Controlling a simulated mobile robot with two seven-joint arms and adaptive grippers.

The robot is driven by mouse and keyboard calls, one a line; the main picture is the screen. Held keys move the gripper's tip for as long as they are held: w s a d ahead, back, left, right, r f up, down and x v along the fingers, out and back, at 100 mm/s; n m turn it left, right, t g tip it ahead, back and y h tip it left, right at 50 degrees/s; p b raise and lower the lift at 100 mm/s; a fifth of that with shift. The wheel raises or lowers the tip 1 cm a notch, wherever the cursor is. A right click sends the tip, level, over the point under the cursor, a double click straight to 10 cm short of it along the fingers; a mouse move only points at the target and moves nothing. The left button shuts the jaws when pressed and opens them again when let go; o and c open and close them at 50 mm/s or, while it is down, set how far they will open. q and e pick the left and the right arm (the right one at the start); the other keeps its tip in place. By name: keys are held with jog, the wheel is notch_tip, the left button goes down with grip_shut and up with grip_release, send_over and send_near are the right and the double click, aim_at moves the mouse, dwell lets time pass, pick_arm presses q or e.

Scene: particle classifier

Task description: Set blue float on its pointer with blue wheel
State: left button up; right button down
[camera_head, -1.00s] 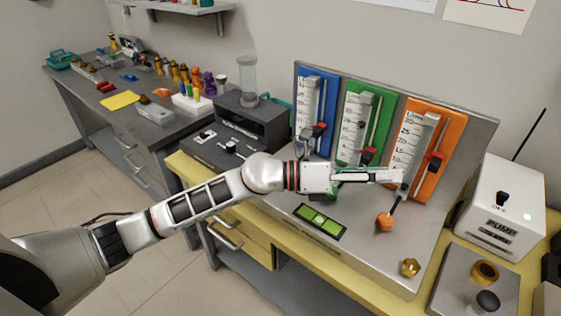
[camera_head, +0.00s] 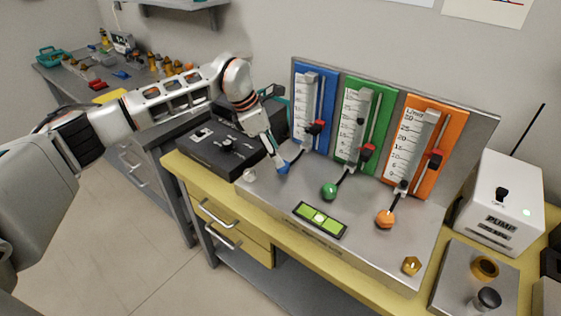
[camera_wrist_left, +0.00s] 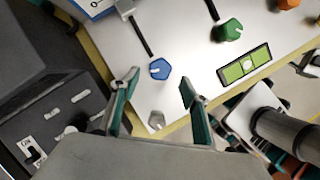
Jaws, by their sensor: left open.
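The blue wheel (camera_head: 283,168) stands at the front of the blue flowmeter panel (camera_head: 329,82), on the end of a dark stem. It also shows in the left wrist view (camera_wrist_left: 159,69), just beyond the fingertips. My left gripper (camera_head: 275,157) is open above and close to the blue wheel. In the left wrist view its fingers (camera_wrist_left: 158,87) are apart with empty space between them. The blue float is too small to make out.
The green wheel (camera_head: 329,190) and orange wheel (camera_head: 385,218) stand to the right. A green level (camera_head: 319,219) lies in front of them. A black control box (camera_head: 222,140) is left of the metal base (camera_head: 345,255); a white pump (camera_head: 500,205) is right.

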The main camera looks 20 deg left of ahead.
pick_arm(q)
jog(key=shift+x, duration=2.4)
jog(key=c, duration=1.1)
